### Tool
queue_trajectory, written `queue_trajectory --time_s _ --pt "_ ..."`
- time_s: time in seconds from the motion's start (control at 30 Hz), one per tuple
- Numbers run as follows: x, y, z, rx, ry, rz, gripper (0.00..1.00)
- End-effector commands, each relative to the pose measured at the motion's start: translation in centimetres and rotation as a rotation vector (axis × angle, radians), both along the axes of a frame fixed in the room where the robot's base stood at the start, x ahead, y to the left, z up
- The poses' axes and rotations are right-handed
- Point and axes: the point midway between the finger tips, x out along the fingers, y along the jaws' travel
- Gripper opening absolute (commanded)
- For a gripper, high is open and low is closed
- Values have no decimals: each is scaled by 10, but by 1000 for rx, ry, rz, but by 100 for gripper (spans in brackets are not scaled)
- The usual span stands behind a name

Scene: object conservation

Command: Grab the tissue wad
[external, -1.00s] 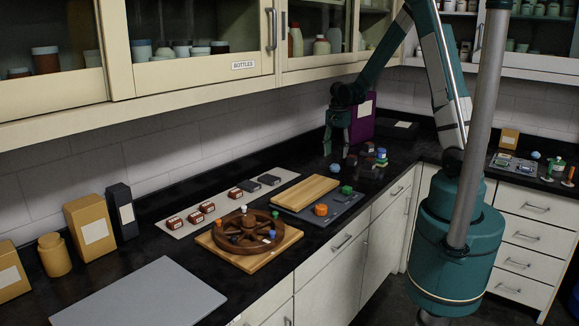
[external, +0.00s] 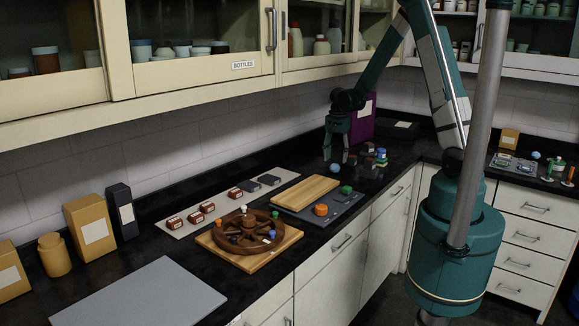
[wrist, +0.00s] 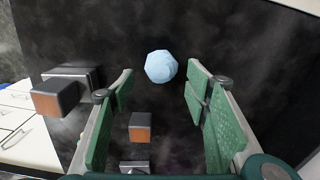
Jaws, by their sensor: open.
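The tissue wad is a pale blue crumpled ball (wrist: 161,66) on the black counter. It shows small in the external view (external: 335,168), just under my gripper (external: 336,160). In the wrist view, my gripper (wrist: 158,78) is open, with one green finger on each side of the wad's line. The wad appears centred between the fingertips and a little beyond them. I see bare counter between the wad and both fingers, with no contact visible.
Small dark blocks with orange-brown faces (wrist: 140,127) lie near the gripper; one (wrist: 54,98) sits left beside a grey-topped block. In the external view, a purple box (external: 362,122) stands behind.

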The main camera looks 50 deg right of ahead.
Motion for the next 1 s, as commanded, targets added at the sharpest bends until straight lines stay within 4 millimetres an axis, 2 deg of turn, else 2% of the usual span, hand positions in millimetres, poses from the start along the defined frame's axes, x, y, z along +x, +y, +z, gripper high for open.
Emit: queue_trajectory --time_s 0.37,0.8,1.0 --pt "0 0 -4 0 0 0 47" --pt "2 0 -42 0 0 0 47" --pt "1 0 -51 0 0 0 47"
